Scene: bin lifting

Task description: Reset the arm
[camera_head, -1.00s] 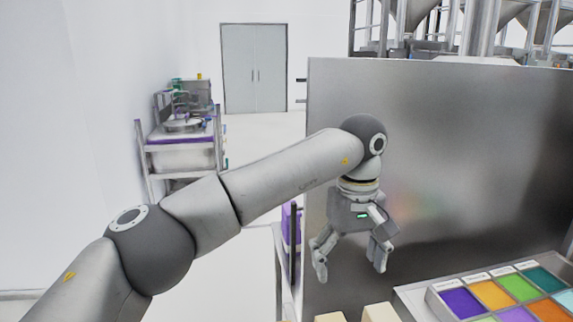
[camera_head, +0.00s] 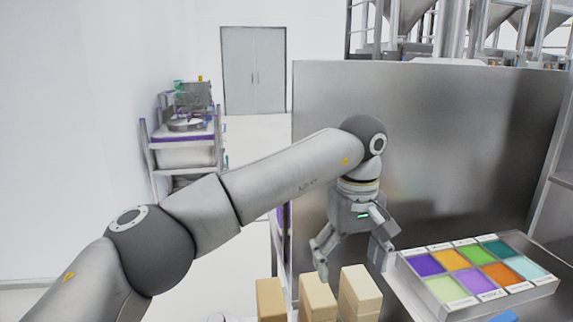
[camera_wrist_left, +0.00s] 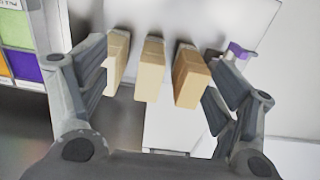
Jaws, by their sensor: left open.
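My left arm (camera_head: 285,178) reaches in from the left in the head view, bends at the elbow and wrist, and points its gripper down. My left gripper (camera_head: 350,262) is open and empty, with its fingers spread above the row of blocks. In the left wrist view the two fingers of the left gripper (camera_wrist_left: 165,95) frame several tan blocks (camera_wrist_left: 150,68), which lie beyond the fingertips. My right gripper is in neither view.
A tray of coloured compartments (camera_head: 525,293) stands at the right. Pale blocks (camera_head: 318,295) stand at the front, before a tall grey metal panel (camera_head: 440,140). A cart (camera_head: 187,150) stands at the far left, near grey double doors (camera_head: 253,70). White floor lies open between them.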

